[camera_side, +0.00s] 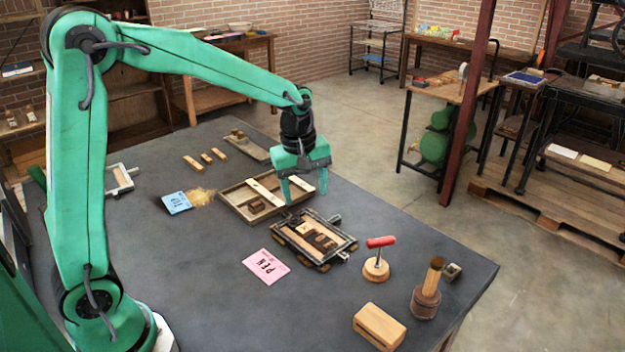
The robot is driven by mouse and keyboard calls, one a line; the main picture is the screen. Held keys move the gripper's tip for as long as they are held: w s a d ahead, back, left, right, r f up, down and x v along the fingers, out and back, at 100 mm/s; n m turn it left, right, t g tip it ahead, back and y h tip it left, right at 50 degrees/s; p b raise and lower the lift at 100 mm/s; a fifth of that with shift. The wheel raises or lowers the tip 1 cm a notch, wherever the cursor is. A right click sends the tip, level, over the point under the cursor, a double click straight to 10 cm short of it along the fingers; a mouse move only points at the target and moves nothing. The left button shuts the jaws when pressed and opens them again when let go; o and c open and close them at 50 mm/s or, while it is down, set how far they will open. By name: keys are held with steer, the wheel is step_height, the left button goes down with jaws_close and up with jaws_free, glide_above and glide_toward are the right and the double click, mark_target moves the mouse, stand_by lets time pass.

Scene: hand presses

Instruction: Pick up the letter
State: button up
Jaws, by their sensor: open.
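My gripper (304,196) points down with its two green fingers apart. It is over the right end of a shallow wooden tray (233,208), near the dark metal frame. The tray holds pale wooden strips (265,192) and a small dark block (257,207). The dark metal frame (348,243) holds wooden pieces and several small dark blocks (319,239), one with a pale mark that may be a letter. I cannot tell which block is the letter. Nothing shows between the fingers.
A pink card (265,266) and a blue card (176,202) lie on the grey table (215,290). A red-handled tool (378,262), a brush in a pot (428,290) and a wooden block (379,326) stand to the right. The table's front middle is clear.

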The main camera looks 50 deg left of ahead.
mark_target(321, 237)
steer(key=w+f+n, duration=0.1)
steer(key=f, duration=0.1)
steer(key=w+f+n+g, duration=0.1)
steer(key=w+f+n, duration=0.1)
steer(key=f, duration=0.1)
steer(key=w+f+n, duration=0.1)
steer(key=w+f, duration=0.1)
steer(key=f, duration=0.1)
steer(key=shift+a, duration=0.1)
steer(key=shift+f, duration=1.35)
steer(key=shift+f, duration=2.6)
steer(key=c, duration=1.1)
steer(key=shift+o, duration=0.2)
steer(key=shift+r, duration=0.1)
